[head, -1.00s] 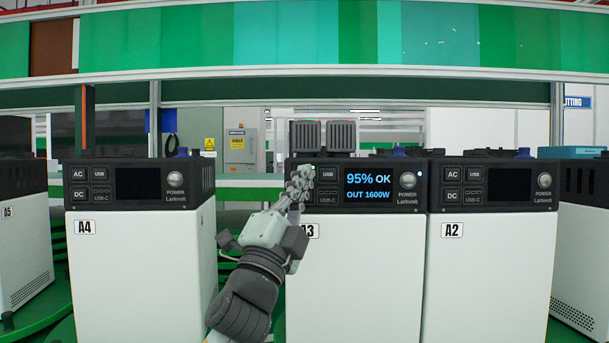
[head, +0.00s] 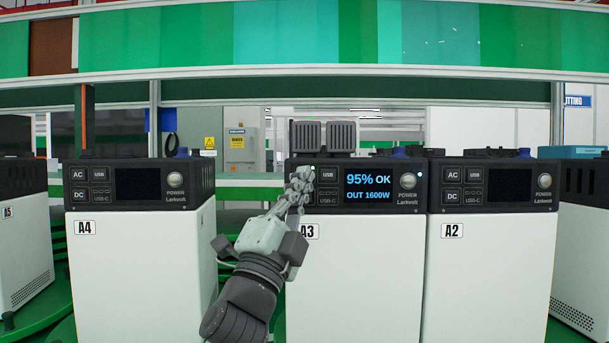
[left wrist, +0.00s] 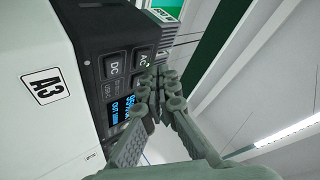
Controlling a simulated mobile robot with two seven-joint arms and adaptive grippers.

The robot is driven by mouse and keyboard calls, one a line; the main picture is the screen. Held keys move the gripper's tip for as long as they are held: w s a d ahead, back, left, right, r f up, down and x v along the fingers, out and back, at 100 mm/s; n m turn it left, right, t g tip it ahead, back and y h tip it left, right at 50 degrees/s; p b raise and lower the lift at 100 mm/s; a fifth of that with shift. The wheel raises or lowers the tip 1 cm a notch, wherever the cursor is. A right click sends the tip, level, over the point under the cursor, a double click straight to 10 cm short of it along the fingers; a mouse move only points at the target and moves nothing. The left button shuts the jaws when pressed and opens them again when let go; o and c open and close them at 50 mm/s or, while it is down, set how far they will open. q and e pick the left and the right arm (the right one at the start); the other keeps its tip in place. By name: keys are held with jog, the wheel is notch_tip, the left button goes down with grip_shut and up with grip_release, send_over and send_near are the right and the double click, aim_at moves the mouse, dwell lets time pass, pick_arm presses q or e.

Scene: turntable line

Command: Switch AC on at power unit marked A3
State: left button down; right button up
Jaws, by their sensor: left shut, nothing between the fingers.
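Power unit A3 (head: 360,270) stands upright in the middle of the head view, its label (head: 309,231) partly covered by my left arm. Its screen (head: 368,187) is lit and reads 95% OK, OUT 1600W. My left gripper (head: 303,178) is shut and empty at the panel's left end, hiding its AC and DC buttons in the head view. The left wrist view shows the AC button (left wrist: 144,60) and DC button (left wrist: 113,66). The fingertips (left wrist: 160,76) are close beside the AC button; I cannot tell if they touch it. My right gripper is out of view.
Unit A4 (head: 140,270) stands to the left and A2 (head: 490,270) close against A3's right side, both with dark screens. A5 (head: 20,245) is at the far left. A gap separates A4 from A3.

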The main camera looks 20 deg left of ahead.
pick_arm(q)
jog(key=s, duration=0.2)
jog(key=s+d, duration=0.1)
jog(key=s, duration=0.1)
jog(key=shift+s+d+p, duration=0.15)
jog(key=shift+s+p, duration=0.1)
jog(key=shift+p, duration=0.15)
dwell(0.5)
